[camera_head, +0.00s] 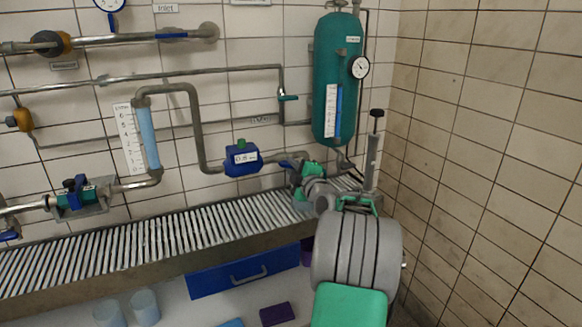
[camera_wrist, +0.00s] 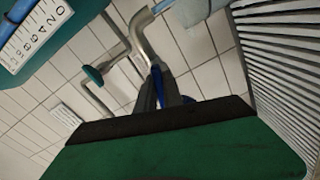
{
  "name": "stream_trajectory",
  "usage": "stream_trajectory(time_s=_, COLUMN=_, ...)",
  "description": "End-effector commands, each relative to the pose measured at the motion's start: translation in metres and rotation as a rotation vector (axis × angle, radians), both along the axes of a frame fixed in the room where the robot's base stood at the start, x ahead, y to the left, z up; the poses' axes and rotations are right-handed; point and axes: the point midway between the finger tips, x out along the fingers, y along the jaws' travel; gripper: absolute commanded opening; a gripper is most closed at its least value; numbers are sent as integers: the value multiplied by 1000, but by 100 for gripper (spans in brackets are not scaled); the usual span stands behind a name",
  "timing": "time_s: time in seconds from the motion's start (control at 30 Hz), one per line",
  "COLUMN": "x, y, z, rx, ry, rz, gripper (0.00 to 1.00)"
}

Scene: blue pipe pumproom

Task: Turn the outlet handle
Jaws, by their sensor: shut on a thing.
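My gripper (camera_head: 297,166) reaches in from the lower right to the pipe just right of the blue in-line block, under the green tank. In the wrist view my gripper (camera_wrist: 166,86) shows two dark grey fingers shut on a narrow blue handle (camera_wrist: 158,90), which I take for the outlet handle. The green gripper body fills the bottom of that view. In the head view my fingers and wrist hide most of the handle, so its angle is hard to tell.
The green tank (camera_head: 338,80) with its gauge hangs above my gripper. The blue in-line block (camera_head: 241,160) is close on the left. A grey hand pump (camera_head: 373,150) stands just right. A slatted grate (camera_head: 150,245) runs below, and a tiled wall (camera_head: 480,150) bounds the right.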

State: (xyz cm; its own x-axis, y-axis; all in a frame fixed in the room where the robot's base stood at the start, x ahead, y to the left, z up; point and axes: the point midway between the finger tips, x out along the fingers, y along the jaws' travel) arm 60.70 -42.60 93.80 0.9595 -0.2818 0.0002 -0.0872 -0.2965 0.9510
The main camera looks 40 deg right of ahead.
Motion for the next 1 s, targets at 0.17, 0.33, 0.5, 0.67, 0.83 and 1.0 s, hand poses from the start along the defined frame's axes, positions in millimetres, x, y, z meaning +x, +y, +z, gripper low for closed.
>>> stream_trajectory(time_s=0.17, x=0, y=0, z=0, rx=0, ry=0, rz=0, gripper=0)
stream_trajectory(time_s=0.33, x=0, y=0, z=0, rx=0, ry=0, rz=0, gripper=0)
stream_trajectory(time_s=0.5, x=0, y=0, z=0, rx=2, ry=-1, rz=0, gripper=0)
stream_trajectory(time_s=0.67, x=0, y=0, z=-1, rx=23, ry=-7, rz=0, gripper=0)
stream_trajectory(time_s=0.83, x=0, y=0, z=-3, rx=86, ry=-26, rz=0, gripper=0)
stream_trajectory(time_s=1.0, x=0, y=0, z=-5, rx=196, ry=-59, rz=0, gripper=0)
